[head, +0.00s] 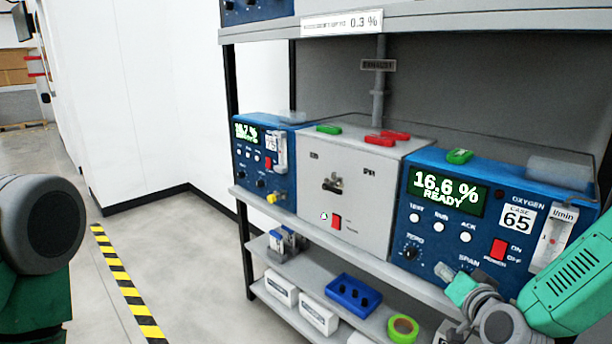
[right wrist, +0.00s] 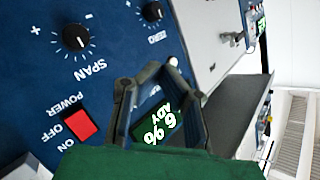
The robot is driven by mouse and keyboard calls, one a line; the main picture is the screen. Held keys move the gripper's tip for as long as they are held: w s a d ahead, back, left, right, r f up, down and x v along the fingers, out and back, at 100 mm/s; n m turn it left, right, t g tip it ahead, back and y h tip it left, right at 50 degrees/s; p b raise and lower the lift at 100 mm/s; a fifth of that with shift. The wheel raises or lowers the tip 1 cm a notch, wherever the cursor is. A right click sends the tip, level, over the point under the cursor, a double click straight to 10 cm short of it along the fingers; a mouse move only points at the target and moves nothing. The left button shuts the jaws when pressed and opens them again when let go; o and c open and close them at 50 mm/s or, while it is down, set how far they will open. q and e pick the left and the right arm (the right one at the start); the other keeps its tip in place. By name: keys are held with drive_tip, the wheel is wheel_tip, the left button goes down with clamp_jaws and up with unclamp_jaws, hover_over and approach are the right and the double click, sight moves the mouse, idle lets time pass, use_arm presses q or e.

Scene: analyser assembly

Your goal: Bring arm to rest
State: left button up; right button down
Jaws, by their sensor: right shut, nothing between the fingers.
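My right arm (head: 572,285) comes in at the lower right in the head view, in front of the right blue oxygen analyser (head: 480,185). Its gripper (head: 445,272) is close to the lower part of that panel. In the right wrist view the gripper's dark fingers (right wrist: 160,70) meet at their tips, shut and empty. Behind them are the green display (right wrist: 158,124), the red power switch (right wrist: 82,125) and the SPAN knob (right wrist: 76,38). My left arm (head: 38,235) shows at the left edge. Its gripper is out of view.
A grey box (head: 355,190) and another blue analyser (head: 262,160) stand on the same shelf. Green and red pieces lie on top. A blue tray (head: 353,294) and a green tape roll (head: 403,328) are on the lower shelf. Open floor lies left, with a striped line (head: 128,292).

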drive_tip(key=s+a+f+n+g+y, duration=0.15)
drive_tip(key=s+a+f+g, duration=0.25)
drive_tip(key=s+f, duration=0.5)
drive_tip(key=s+a+f+n+g, duration=0.3)
drive_tip(key=s+a+f+g, duration=0.1)
drive_tip(key=s+f, duration=0.4)
drive_tip(key=s+d+f+n+g, duration=0.1)
drive_tip(key=s+f+g, duration=0.2)
drive_tip(key=s, duration=0.6)
drive_tip(key=s+d+f+n+g+h, duration=0.1)
drive_tip(key=s+f+n+g, duration=0.1)
drive_tip(key=s, duration=0.8)
drive_tip(key=shift+s+d+f+g, duration=0.25)
drive_tip(key=shift+f+g, duration=0.25)
drive_tip(key=shift+g, duration=0.3)
drive_tip(key=shift+w, duration=0.2)
drive_tip(key=shift+s, duration=0.1)
